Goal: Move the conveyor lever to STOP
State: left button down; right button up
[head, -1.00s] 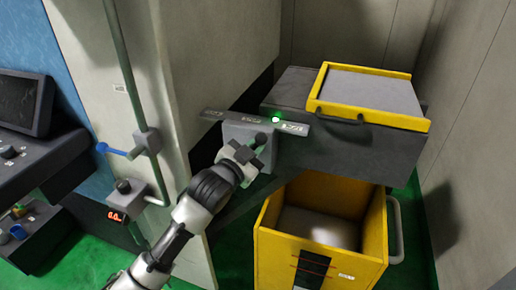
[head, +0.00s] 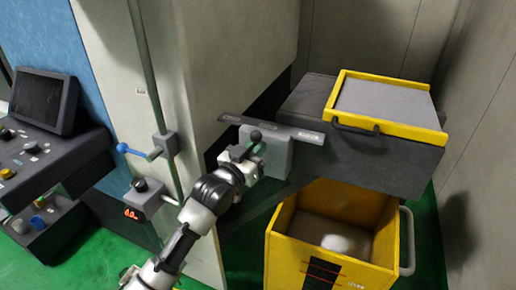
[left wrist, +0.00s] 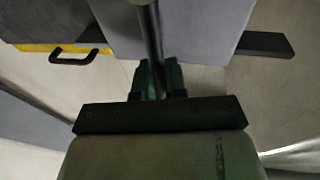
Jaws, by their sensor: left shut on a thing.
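The conveyor lever is a dark rod with a black round knob (head: 255,136), in front of a grey box (head: 278,155). A long grey label plate (head: 305,133) tops the box; its lettering is too small to read. My left gripper (head: 243,153) is shut on the lever just below the knob, and the lever stands toward the left side of the box. In the left wrist view the green-padded fingers (left wrist: 159,80) close around the dark lever rod (left wrist: 151,35). No green lamp shows lit at the plate now. My right gripper is out of view.
A dark grey conveyor housing with a yellow-framed lid (head: 385,100) and black handle stands right of the lever. A yellow open bin (head: 325,268) is below. A vertical pipe with a blue-knobbed lever (head: 123,148) and a control console (head: 45,150) are at left.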

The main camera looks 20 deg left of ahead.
pick_arm(q)
jog(key=c, duration=1.2)
grip_release()
jog(key=shift+o, duration=0.2)
jog(key=shift+s, duration=0.1)
jog(key=shift+s+a+f, duration=0.1)
jog(key=shift+s+f, duration=0.05)
jog(key=shift+s, duration=0.15)
jog(key=b+v, duration=0.2)
jog(key=v, duration=0.8)
jog(key=shift+b, duration=0.3)
